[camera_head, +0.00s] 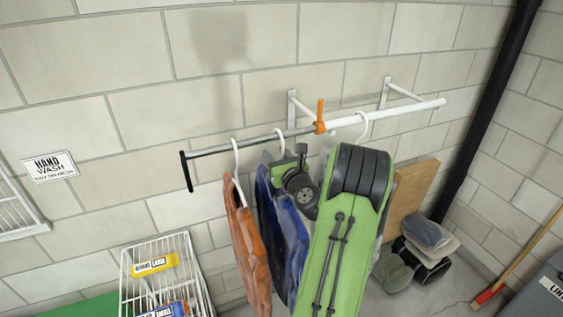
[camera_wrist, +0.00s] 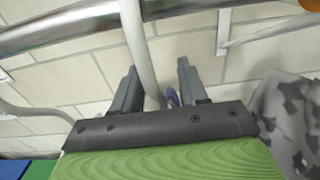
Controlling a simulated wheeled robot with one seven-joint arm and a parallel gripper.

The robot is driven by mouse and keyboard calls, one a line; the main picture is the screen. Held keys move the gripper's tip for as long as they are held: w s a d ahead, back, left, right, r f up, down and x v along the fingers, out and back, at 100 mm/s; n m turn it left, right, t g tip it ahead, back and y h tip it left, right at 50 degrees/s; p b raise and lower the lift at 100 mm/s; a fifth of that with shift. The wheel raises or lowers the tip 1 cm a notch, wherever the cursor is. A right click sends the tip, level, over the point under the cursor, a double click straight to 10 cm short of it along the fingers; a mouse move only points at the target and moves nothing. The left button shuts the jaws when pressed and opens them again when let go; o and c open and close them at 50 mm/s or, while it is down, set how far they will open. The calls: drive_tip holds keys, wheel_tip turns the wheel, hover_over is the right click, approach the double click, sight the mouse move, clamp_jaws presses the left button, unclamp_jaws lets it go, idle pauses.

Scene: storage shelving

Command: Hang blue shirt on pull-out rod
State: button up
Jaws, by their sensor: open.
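The blue shirt (camera_head: 291,236) hangs from a white hanger (camera_head: 280,143) whose hook is at the thin grey pull-out rod (camera_head: 235,145), left of the orange clamp. My arm partly covers the shirt. My gripper (camera_wrist: 158,80) is open in the wrist view, with one grey finger on each side of a white hanger stem (camera_wrist: 137,45). I see a gap beside the stem, so it is not clamped. A small blue patch shows behind, between the fingers. In the head view my gripper's fingertips are hard to make out near the hanger.
An orange garment (camera_head: 247,255) hangs to the left on the rod. A white fixed rod (camera_head: 400,113) with wall brackets continues right and carries another hanger (camera_head: 363,124). A camouflage garment (camera_wrist: 290,120) is close on my right. A wire basket (camera_head: 180,245) with bottles stands lower left.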

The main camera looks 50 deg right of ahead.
drive_tip(key=b+v, duration=0.6)
drive_tip(key=v, duration=0.9)
drive_tip(key=shift+s+a, duration=0.15)
drive_tip(key=w+a+f+n+g+y, duration=0.2)
drive_tip(key=w+a+n+y, duration=0.15)
drive_tip(key=a+n, duration=0.4)
drive_tip(key=w+a+f+n+g+y, duration=0.1)
drive_tip(key=w+a+f+n+y, duration=0.2)
drive_tip(key=a+n, duration=0.45)
drive_tip(key=w+a+f+n+g+y, duration=0.1)
drive_tip(key=w+a+n+g+y, duration=0.2)
drive_tip(key=a+n, duration=0.5)
drive_tip(key=s+a+n+g, duration=0.4)
drive_tip(key=s+a+n, duration=0.6)
drive_tip(key=s+n, duration=0.4)
drive_tip(key=r+n, duration=0.1)
drive_tip(key=n, duration=0.4)
drive_tip(key=shift+s, duration=0.35)
